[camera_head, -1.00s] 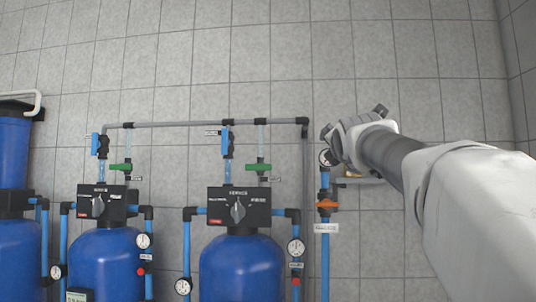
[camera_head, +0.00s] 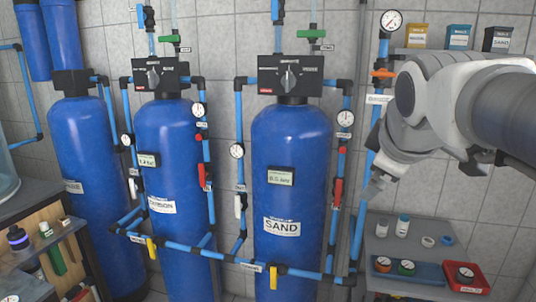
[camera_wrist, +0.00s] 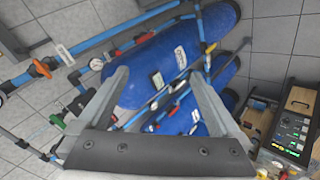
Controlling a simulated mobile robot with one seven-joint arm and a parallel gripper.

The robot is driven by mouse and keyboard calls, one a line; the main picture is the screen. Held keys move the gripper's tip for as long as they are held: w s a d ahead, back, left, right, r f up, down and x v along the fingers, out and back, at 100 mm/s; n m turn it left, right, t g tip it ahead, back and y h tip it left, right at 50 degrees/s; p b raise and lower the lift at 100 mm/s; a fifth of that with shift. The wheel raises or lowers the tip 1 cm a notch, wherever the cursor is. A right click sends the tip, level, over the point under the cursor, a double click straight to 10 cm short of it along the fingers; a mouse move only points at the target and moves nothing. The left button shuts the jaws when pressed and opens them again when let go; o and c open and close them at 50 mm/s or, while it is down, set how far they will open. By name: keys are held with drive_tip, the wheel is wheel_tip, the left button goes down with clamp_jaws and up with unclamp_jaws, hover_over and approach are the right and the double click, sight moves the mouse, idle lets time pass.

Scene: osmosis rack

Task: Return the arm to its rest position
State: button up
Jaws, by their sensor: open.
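My arm enters from the right edge in the head view, with its wrist bent downward. My gripper (camera_head: 376,186) points down beside the blue vertical pipe, right of the sand tank. It looks small and partly blurred there. In the wrist view my gripper (camera_wrist: 158,80) shows two grey fingers spread apart with nothing between them. The sand tank (camera_head: 291,145) and a second blue tank (camera_head: 172,165) stand upright on the left. I cannot tell how far my fingertips are from the blue pipe.
A grey shelf (camera_head: 395,247) with small bottles, a blue tray (camera_head: 405,271) and a red tray (camera_head: 466,279) lies below my gripper. An upper shelf holds several boxes (camera_head: 458,37). Blue pipes with gauges and valves run between the tanks. A wooden cabinet (camera_head: 84,250) stands lower left.

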drive_tip(key=s+a+f+m+g+y, duration=0.1)
drive_tip(key=s+a+f+m+g, duration=0.1)
drive_tip(key=s+f+m, duration=0.3)
drive_tip(key=s+a+f+m+g+y, duration=0.1)
drive_tip(key=s+f+m, duration=0.4)
drive_tip(key=s+f, duration=0.5)
drive_tip(key=shift+a+f+g, duration=0.5)
drive_tip(key=shift+a+f, duration=0.1)
drive_tip(key=shift+f, duration=0.35)
